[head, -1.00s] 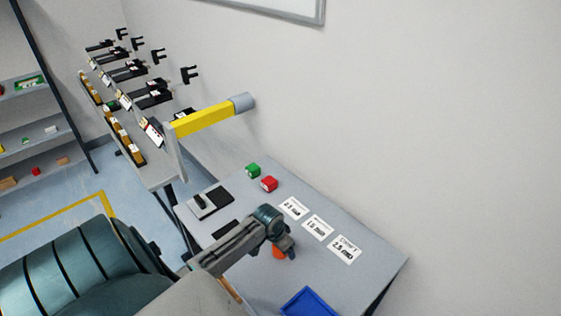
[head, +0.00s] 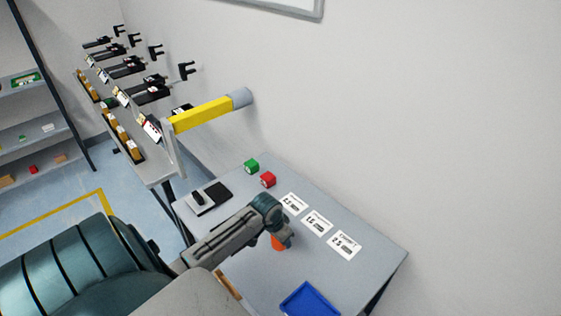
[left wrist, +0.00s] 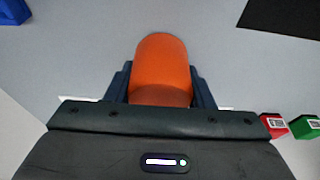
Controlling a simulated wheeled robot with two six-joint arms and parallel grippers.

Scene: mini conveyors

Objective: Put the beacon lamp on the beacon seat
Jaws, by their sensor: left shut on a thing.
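The orange beacon lamp (head: 277,243) shows at the tip of my left gripper (head: 283,241), over the middle of the grey table. In the left wrist view the lamp (left wrist: 160,68) is a rounded orange body between the two dark fingers of my left gripper (left wrist: 160,88), which is shut on it. I cannot tell whether the lamp touches the table or hangs just above it. I cannot pick out the beacon seat for certain. My right gripper is in neither current view.
The grey table (head: 340,280) carries a blue tray (head: 310,299), a red cube (head: 268,180), a green cube (head: 251,166), white labels (head: 317,221) and a black-and-grey device (head: 208,197). A conveyor bench with a yellow bar (head: 203,114) stands behind left. The table's right part is clear.

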